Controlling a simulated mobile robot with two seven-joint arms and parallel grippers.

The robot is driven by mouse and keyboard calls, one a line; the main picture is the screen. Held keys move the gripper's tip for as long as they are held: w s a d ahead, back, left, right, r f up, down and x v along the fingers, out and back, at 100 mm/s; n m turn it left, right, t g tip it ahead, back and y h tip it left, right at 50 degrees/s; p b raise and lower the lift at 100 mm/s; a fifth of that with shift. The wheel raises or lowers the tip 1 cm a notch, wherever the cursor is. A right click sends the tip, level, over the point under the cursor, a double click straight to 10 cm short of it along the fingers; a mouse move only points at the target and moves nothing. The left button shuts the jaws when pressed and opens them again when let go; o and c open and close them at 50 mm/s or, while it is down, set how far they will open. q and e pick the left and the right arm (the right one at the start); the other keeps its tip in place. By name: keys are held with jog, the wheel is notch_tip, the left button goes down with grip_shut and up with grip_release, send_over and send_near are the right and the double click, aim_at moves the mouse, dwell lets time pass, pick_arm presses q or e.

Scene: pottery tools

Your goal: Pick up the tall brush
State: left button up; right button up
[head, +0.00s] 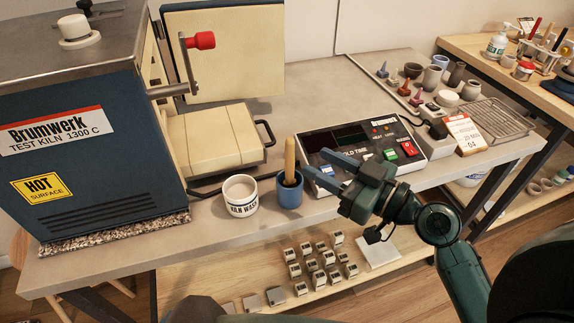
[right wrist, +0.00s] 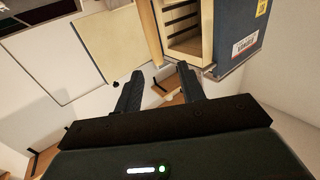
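The tall brush (head: 290,158) stands upright in a blue cup (head: 289,193) on the grey workbench, its pale wooden handle sticking up and its lower end hidden inside the cup. My right gripper (head: 317,163) is open and empty, its two blue-grey fingers pointing left toward the handle from the right. The fingertips look a short way from the handle in the picture; the exact gap cannot be told. My left gripper is not in view.
A white kiln wash cup (head: 240,196) stands just left of the blue cup. The controller box (head: 365,140) is close behind my right gripper. The kiln (head: 95,150) with its open door fills the left. A lower shelf holds several small labelled blocks (head: 313,265).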

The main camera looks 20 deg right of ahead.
aim_at(294, 148)
jog(key=x, duration=0.3)
jog(key=shift+p, duration=0.35)
jog(key=shift+w+a+r, duration=0.1)
jog(key=shift+w+a, duration=0.05)
jog(key=shift+w, duration=0.15)
jog(key=p+x, duration=0.2)
jog(key=x, duration=0.1)
jog(key=shift+w, duration=0.4)
jog(key=shift+w+a, duration=0.3)
jog(key=shift+w, duration=0.1)
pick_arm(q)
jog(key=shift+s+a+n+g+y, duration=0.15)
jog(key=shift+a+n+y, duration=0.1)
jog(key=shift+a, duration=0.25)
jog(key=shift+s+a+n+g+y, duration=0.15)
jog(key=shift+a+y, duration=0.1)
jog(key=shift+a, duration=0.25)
pick_arm(e)
jog(key=shift+f, duration=0.2)
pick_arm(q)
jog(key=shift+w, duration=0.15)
pick_arm(e)
jog(key=shift+c, duration=0.6)
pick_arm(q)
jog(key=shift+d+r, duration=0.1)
pick_arm(e)
grip_shut()
